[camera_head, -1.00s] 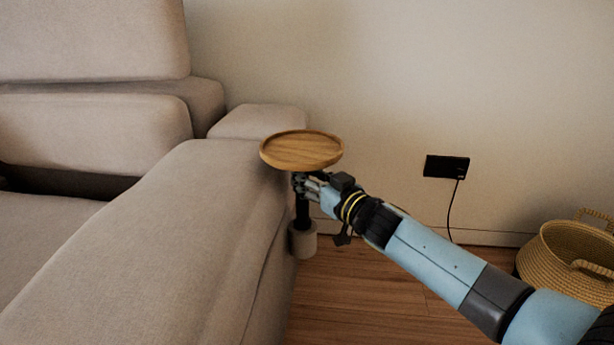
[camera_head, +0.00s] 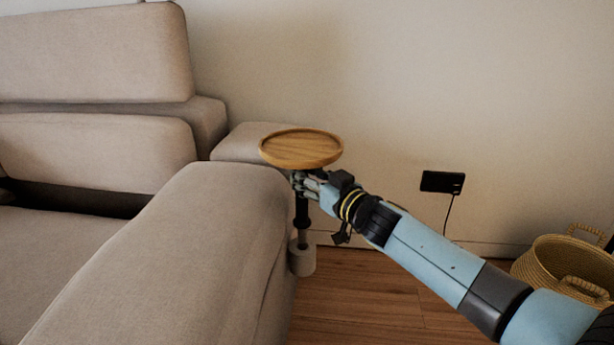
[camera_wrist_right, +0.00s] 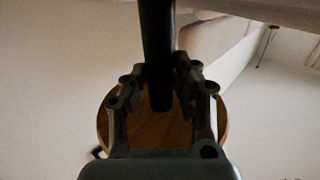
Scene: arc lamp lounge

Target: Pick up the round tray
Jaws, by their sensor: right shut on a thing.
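The round tray (camera_head: 301,149) is wooden with a low rim and looks level and empty in the head view. A dark stem (camera_head: 302,212) shows below it. My right gripper (camera_head: 301,183) is just under the tray, shut on the stem. In the right wrist view, the dark stem (camera_wrist_right: 158,60) runs between the fingers of my right gripper (camera_wrist_right: 153,92), with the wooden tray (camera_wrist_right: 155,130) behind them. The fingers hide part of the stem and tray. My left gripper is not in view.
A beige sofa (camera_head: 215,245) stands close at the left of the tray. A pale cylinder (camera_head: 302,261) is below the stem. A dark wall plate (camera_head: 442,182) with a cord and a woven basket (camera_head: 565,262) are at the right. Wooden floor (camera_head: 370,290) shows in front.

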